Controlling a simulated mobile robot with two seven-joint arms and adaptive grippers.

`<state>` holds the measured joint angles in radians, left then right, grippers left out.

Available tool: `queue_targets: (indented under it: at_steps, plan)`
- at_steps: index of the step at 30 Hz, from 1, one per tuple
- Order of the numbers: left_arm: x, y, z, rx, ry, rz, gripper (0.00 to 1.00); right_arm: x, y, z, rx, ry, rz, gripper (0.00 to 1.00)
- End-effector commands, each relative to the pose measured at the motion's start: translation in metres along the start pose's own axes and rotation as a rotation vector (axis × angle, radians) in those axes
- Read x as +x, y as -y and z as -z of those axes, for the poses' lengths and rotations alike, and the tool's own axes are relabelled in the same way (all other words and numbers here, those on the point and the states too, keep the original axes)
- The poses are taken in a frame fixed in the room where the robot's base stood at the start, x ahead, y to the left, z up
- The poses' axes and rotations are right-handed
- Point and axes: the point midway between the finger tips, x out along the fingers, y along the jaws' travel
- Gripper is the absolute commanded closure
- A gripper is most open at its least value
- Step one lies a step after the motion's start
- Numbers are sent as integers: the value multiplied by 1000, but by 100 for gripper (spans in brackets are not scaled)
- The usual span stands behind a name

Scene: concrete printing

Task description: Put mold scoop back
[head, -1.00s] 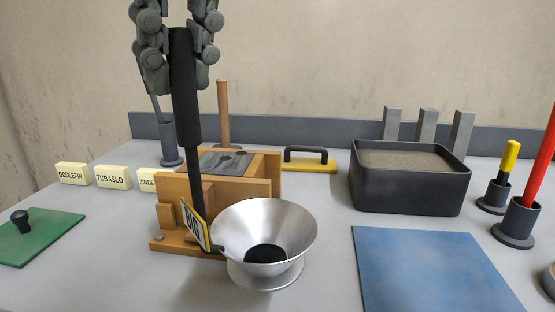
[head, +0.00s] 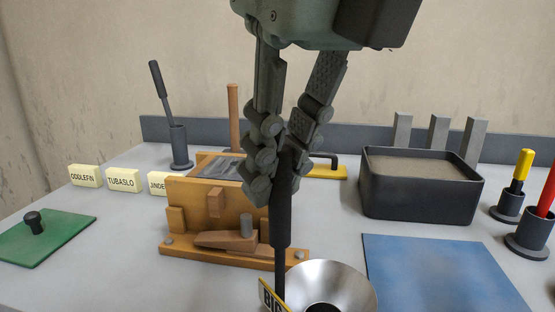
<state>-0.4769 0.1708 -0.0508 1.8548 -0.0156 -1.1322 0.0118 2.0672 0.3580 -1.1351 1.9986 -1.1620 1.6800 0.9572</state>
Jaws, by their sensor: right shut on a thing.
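The mold scoop is a metal funnel-shaped bowl (head: 335,284) on a long black handle (head: 281,215), with a yellow-edged tag (head: 271,297) reading "BIG" near its lower end. My right gripper (head: 283,165) comes down from the top and is shut on the upper part of the handle. The handle hangs nearly upright in front of the wooden mold (head: 215,215). The bowl is cut off by the bottom edge, so what lies under it is hidden. My left gripper is not in view.
A dark bin of grey material (head: 420,200) and a blue mat (head: 440,270) are at right. Holders with yellow (head: 524,165) and red handles (head: 547,190) stand at far right. A black-handled tool in a holder (head: 180,145), name cards (head: 122,180) and a green plate (head: 50,240) are at left.

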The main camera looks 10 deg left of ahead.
Motion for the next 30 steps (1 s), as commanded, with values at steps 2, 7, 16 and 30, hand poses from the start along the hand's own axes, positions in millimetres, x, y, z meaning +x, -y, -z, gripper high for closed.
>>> queue_targets:
  at_steps: [2, 7, 16, 30]
  plan:
    - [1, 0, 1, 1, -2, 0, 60, 1, 0, 0, 0, 1, 0, 100]
    - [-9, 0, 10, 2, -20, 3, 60, 3, 0, 1, 0, 0, 0, 84]
    - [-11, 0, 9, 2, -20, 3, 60, 2, 0, 1, 0, 0, 0, 64]
    - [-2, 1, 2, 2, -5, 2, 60, -40, 0, -1, 2, 4, 1, 64]
